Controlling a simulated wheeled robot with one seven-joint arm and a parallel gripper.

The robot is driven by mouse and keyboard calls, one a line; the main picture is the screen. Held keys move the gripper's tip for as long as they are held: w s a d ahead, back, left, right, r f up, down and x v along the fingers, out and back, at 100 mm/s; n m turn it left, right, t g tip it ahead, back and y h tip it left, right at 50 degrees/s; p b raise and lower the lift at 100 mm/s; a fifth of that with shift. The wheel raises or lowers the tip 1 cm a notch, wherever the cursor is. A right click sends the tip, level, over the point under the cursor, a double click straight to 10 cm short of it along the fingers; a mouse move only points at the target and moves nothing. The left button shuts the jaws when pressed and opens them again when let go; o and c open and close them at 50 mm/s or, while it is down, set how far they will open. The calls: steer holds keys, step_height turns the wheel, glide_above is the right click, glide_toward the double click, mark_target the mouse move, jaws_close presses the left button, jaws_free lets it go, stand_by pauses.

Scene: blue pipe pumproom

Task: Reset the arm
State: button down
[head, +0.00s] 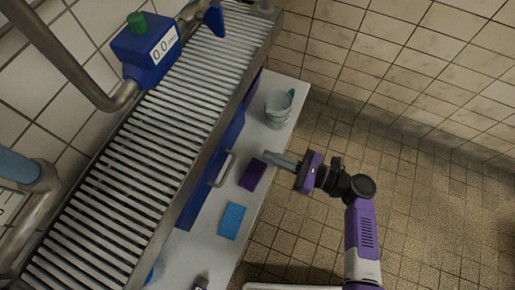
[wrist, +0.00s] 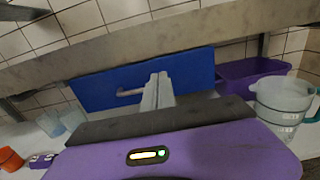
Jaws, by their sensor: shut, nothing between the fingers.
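My arm reaches in from the lower right of the head view, and my gripper (head: 268,156) points left over the edge of a white shelf. Its fingers are shut with nothing between them. In the wrist view my gripper (wrist: 159,80) points at a blue panel (wrist: 190,75) with a metal handle (wrist: 130,92). The blue panel (head: 212,160) and its handle (head: 222,170) also show in the head view, left of the fingertips.
The white shelf (head: 215,265) carries a clear jug (head: 279,108), a dark purple item (head: 252,174) and a light blue item (head: 231,221). A slatted metal rack (head: 130,170) runs above it. A purple bin (wrist: 250,72) shows in the wrist view. Tiled floor (head: 430,200) at right is clear.

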steer(key=shift+v, duration=1.15)
